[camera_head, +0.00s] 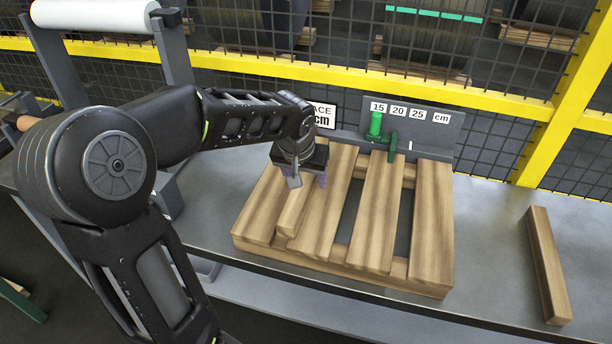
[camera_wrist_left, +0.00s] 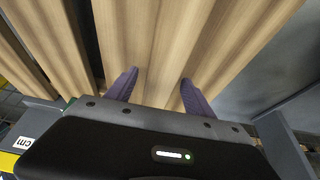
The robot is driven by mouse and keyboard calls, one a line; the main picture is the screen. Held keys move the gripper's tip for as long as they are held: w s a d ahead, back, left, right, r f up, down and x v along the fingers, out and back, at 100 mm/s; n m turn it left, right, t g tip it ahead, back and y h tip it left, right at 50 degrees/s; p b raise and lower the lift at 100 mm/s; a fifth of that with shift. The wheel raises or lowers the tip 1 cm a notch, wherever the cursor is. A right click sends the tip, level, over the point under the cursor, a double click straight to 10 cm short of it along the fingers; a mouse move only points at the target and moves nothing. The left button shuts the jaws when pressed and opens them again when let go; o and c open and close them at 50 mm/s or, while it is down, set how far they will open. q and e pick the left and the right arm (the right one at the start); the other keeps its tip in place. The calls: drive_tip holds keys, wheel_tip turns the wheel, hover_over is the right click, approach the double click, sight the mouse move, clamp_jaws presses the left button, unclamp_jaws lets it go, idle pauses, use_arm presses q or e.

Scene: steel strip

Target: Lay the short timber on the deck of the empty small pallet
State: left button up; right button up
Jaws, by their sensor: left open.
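The small pallet (camera_head: 430,235) stands on the grey bench, with pale wooden slats and dark gaps between them. A short timber (camera_head: 293,215) lies on its deck toward the left, along the slats; its far end is hidden under my left gripper (camera_head: 309,182). The gripper is open, just above the far part of that timber. In the left wrist view, its two purple fingers (camera_wrist_left: 158,77) stand apart, with wood between and beyond them; I cannot tell if they touch it. My right gripper is not in view.
Another timber (camera_head: 548,265) lies on the bench at the right. A grey board (camera_head: 440,125) with number labels and a green stop (camera_head: 376,124) stand behind the pallet. A yellow-railed mesh fence (camera_head: 470,98) runs along the back. The bench between pallet and right timber is clear.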

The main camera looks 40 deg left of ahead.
use_arm(q)
drive_tip(key=v, duration=0.7)
drive_tip(key=shift+s+d+r, duration=0.1)
drive_tip(key=shift+r, duration=0.2)
idle(0.6)
